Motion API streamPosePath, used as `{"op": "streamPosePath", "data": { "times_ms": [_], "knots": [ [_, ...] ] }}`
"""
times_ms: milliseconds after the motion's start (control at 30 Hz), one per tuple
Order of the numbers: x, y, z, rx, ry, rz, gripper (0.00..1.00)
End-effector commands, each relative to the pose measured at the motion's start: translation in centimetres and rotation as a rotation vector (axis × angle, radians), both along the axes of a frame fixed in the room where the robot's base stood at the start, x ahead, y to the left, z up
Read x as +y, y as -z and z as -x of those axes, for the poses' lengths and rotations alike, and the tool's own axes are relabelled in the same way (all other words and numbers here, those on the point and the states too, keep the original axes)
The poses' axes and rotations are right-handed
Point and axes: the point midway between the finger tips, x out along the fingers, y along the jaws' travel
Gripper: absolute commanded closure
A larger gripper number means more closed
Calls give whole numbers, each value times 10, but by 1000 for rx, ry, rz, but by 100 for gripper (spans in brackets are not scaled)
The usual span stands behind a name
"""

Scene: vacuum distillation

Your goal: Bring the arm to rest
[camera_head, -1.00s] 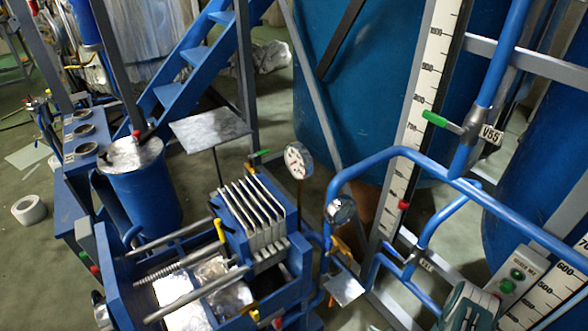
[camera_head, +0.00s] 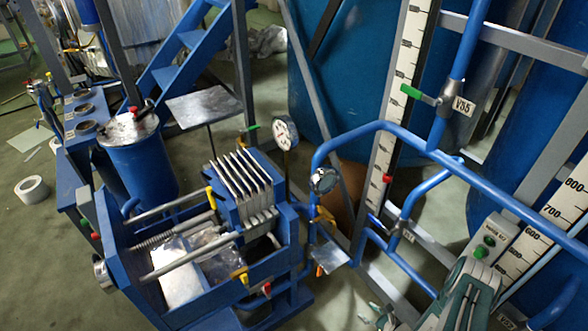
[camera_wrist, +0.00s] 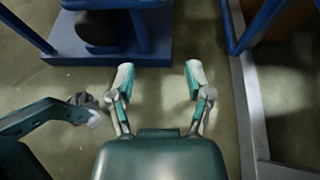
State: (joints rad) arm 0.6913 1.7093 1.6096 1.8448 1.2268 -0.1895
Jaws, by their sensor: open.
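My gripper (camera_wrist: 160,78) shows in the wrist view with its two green and grey fingers spread apart. Nothing is between them, only the dark green floor beyond. In the head view, part of my green arm (camera_head: 462,297) stands at the lower right corner, in front of the blue pipework. Small pale parts beside it at the bottom edge are too unclear to name. My gripper touches nothing that I can see.
A blue filter press (camera_head: 220,235) stands left of centre. Blue pipes (camera_head: 400,140) with valve V55 (camera_head: 456,103) and a control box (camera_head: 492,240) are close to my arm. Blue frame parts (camera_wrist: 105,50) lie ahead of my fingers. Open floor (camera_head: 60,275) lies at left.

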Motion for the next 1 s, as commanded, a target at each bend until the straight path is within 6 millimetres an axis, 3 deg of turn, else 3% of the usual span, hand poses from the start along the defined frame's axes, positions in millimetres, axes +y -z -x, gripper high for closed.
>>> {"op": "streamPosePath", "data": {
  "times_ms": [367, 700, 1000],
  "knots": [
    [-1, -71, -38, -80, -189, 68, 34],
    [22, -199, -74, -204, -531, 226, 34],
    [52, -308, -72, -307, -837, 409, 34]
  ]
}}
